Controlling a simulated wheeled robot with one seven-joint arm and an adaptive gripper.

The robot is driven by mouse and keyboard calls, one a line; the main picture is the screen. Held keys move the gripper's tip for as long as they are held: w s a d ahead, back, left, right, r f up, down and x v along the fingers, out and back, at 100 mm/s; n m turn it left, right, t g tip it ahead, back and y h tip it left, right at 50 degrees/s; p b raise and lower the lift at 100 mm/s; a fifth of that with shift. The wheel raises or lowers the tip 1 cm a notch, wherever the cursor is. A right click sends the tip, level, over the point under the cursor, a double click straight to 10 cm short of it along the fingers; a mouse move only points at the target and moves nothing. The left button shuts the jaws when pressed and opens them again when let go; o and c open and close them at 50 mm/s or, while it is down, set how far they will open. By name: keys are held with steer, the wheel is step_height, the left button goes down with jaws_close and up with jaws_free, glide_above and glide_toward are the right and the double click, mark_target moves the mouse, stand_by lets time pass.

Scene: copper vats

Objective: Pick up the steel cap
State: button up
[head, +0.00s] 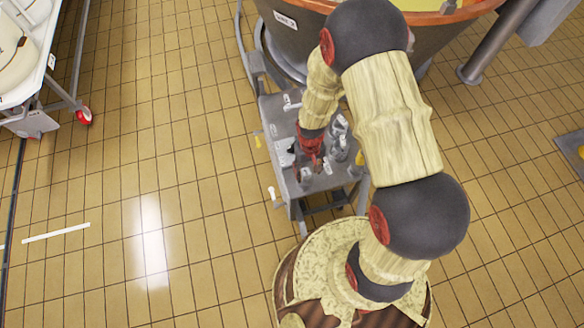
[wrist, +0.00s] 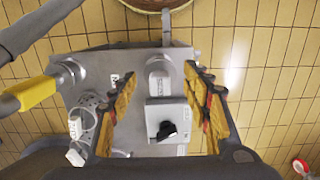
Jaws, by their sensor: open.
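My gripper (wrist: 160,76) is open, its two yellow-brown fingers apart over a grey steel worktop (wrist: 100,66). In the head view my gripper (head: 311,160) is small, red and low over the same worktop. Between the fingers in the wrist view is a rounded grey metal piece (wrist: 159,64), perhaps the steel cap; I cannot tell for sure. Just below it in the picture is a grey square block (wrist: 171,112) with a black knob. Nothing is seen held. Whether the fingers touch anything cannot be told.
Metal fittings (head: 341,140) crowd the worktop's right side in the head view. A copper vat (head: 440,34) stands behind. Tiled floor is open to the left.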

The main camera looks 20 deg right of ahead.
mark_target(306, 172)
steer(key=shift+w+a+r+t, duration=0.1)
steer(key=shift+w+r+t, duration=0.15)
steer(key=shift+w, duration=0.55)
steer(key=shift+w+f+t, duration=0.15)
steer(key=shift+w+t, duration=0.1)
steer(key=shift+w+f, duration=0.1)
steer(key=shift+f, duration=0.2)
steer(key=shift+w+f+b, duration=0.15)
steer(key=shift+f+b, duration=0.75)
steer(key=shift+f, duration=0.9)
steer(key=shift+w+f+b, duration=0.1)
steer(key=shift+f+b, duration=0.8)
steer(key=shift+f, duration=0.85)
steer(key=c, duration=1.2)
steer(key=shift+r, duration=0.1)
jaws_close()
